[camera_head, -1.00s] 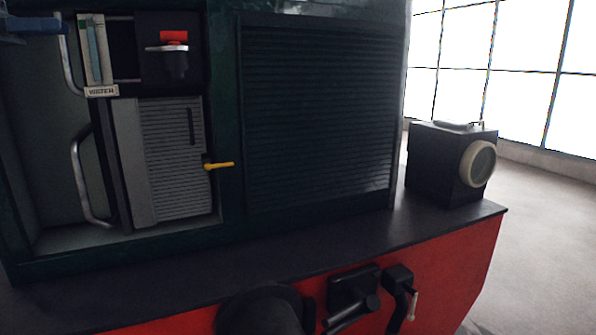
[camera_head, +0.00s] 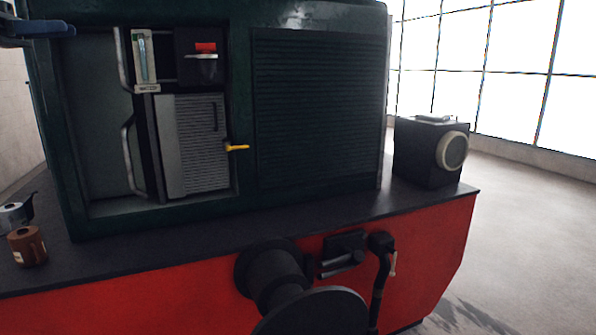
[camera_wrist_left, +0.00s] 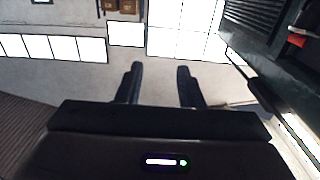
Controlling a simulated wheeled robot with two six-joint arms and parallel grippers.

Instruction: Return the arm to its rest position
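My left gripper (camera_head: 38,28) shows at the top left corner of the head view, in front of the tram's dark green body. In the left wrist view its two dark fingers (camera_wrist_left: 157,84) stand apart with nothing between them. The gripper is open and empty, and touches nothing that I can see. My right gripper is in neither view.
The steam tram's green body (camera_head: 150,220) has an open recess with a grey slatted panel (camera_head: 200,145) and yellow handle (camera_head: 238,148). A lamp (camera_head: 432,152) stands right on the black ledge. A brown can (camera_head: 27,247) stands left. A buffer (camera_head: 315,312) juts forward.

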